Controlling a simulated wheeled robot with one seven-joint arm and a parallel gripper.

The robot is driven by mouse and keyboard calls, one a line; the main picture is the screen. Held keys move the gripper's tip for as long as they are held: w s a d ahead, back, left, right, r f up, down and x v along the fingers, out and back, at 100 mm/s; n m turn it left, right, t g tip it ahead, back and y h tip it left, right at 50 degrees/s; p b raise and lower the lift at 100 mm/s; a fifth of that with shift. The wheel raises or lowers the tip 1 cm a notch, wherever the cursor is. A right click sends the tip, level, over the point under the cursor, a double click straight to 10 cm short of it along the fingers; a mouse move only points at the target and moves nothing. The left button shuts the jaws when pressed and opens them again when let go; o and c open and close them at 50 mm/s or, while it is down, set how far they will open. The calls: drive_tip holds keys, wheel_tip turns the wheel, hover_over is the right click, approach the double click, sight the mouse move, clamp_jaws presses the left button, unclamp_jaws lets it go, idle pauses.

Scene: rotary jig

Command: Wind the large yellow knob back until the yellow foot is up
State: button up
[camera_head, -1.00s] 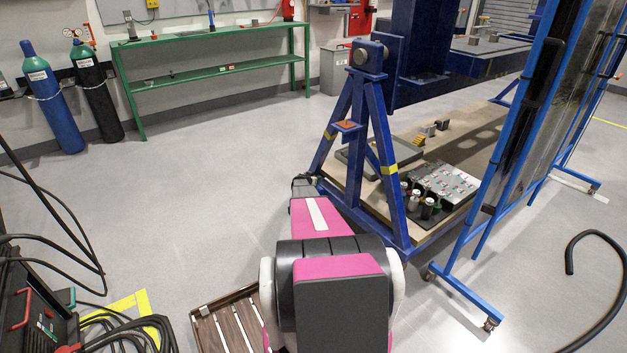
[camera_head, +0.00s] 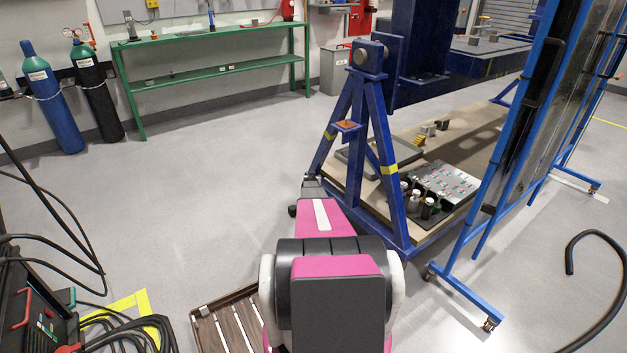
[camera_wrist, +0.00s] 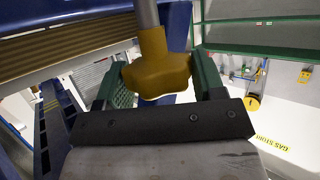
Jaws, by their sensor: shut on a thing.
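The large yellow knob (camera_wrist: 158,75) shows in the wrist view, lobed, on a grey metal rod that runs up out of the picture. My gripper (camera_wrist: 160,88) has its two green-padded fingers on either side of the knob and is shut on it. In the head view the end of my arm is low beside the near leg of the blue stand (camera_head: 371,150). The knob and fingertips cannot be made out there. I cannot make out the yellow foot in either view.
The stand has a wooden base (camera_head: 350,195) carrying a grey plate with small parts (camera_head: 445,182). A blue-framed screen (camera_head: 480,240) on castors stands at the right. A slatted wooden platform (camera_head: 225,325) lies in front.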

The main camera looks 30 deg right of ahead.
idle(0.7)
drive_tip(key=o, duration=0.9)
drive_tip(key=v, duration=1.1)
drive_tip(key=shift+d, duration=0.15)
